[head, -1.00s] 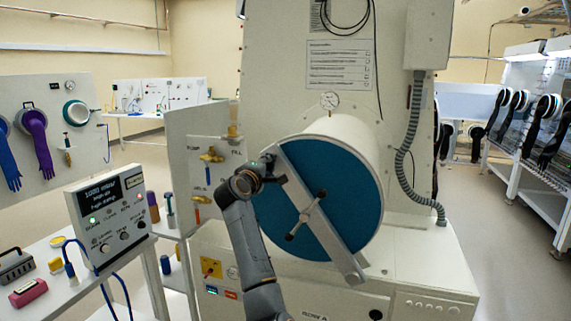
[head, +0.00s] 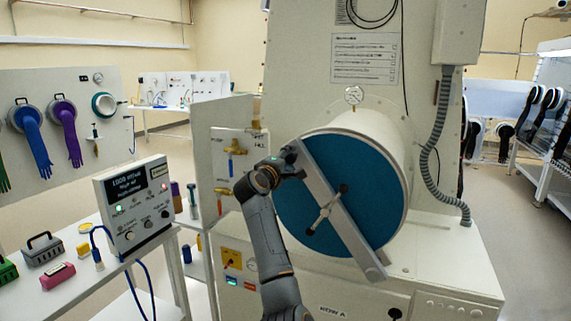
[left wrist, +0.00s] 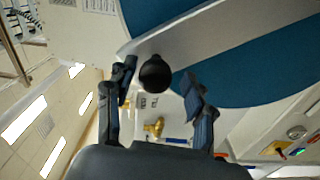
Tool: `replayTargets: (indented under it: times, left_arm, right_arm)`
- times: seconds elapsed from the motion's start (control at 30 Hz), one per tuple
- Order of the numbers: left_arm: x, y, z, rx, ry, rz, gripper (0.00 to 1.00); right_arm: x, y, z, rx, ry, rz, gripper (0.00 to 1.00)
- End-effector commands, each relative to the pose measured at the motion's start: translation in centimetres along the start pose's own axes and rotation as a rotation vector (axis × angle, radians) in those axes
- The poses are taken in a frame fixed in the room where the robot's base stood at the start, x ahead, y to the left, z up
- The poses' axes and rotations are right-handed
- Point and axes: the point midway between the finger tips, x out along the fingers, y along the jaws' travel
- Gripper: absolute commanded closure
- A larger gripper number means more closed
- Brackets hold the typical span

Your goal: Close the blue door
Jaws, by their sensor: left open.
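The blue door (head: 300,205) is a round disc at the front end of a white cylinder, and looks seated against its rim. A grey bar (head: 350,222) crosses it diagonally from upper left to lower right, with a T-shaped handle (head: 327,207) at the centre. My left gripper (head: 290,160) is at the bar's upper-left end. In the left wrist view the door (left wrist: 245,75) and bar (left wrist: 200,38) are close. The open fingers (left wrist: 158,82) stand on either side of a round black knob (left wrist: 155,72) by the bar's end; contact cannot be told. My right gripper is not in view.
A valve panel (head: 225,145) stands just left of the door, behind my left arm. A control box (head: 135,208) sits on a side table further left. A grey corrugated hose (head: 427,160) runs down right of the cylinder. Open floor (head: 510,225) lies at the right.

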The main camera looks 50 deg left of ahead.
Motion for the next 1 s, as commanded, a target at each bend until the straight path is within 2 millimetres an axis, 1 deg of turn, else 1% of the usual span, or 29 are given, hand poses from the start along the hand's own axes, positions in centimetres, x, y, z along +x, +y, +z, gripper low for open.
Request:
replayTargets:
  times: [0.07, 0.17, 0.27, 0.5, 0.6, 0.7, 0.8, 1.0]
  left_arm:
    - [-0.4, 0.0, 0.0, 0.001, 0.000, 0.000, 0.46]
    - [-1.6, 0.0, 0.0, 0.001, 0.001, 0.001, 0.46]
    - [-3.5, 0.0, -0.1, 0.001, 0.002, 0.001, 0.46]
    - [-8.6, -0.2, -0.3, 0.001, 0.004, -0.002, 0.46]
    - [-10.2, -0.2, -0.3, -0.001, 0.003, -0.002, 0.46]
    - [-11.2, -0.2, -0.4, -0.002, 0.003, -0.002, 0.46]
    - [-11.8, -0.3, -0.4, -0.002, 0.003, -0.003, 0.46]
    - [-12.0, -0.3, -0.4, -0.002, 0.002, -0.003, 0.46]
  right_arm:
    - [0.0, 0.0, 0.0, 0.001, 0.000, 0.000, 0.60]
    - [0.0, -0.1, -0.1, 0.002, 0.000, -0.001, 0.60]
    - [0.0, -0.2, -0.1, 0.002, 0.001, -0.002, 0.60]
    - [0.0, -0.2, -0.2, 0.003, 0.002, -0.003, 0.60]
    - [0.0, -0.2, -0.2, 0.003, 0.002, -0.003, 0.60]
    - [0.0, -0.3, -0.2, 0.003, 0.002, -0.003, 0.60]
    - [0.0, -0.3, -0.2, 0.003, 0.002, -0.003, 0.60]
    - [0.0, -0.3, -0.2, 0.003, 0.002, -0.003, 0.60]
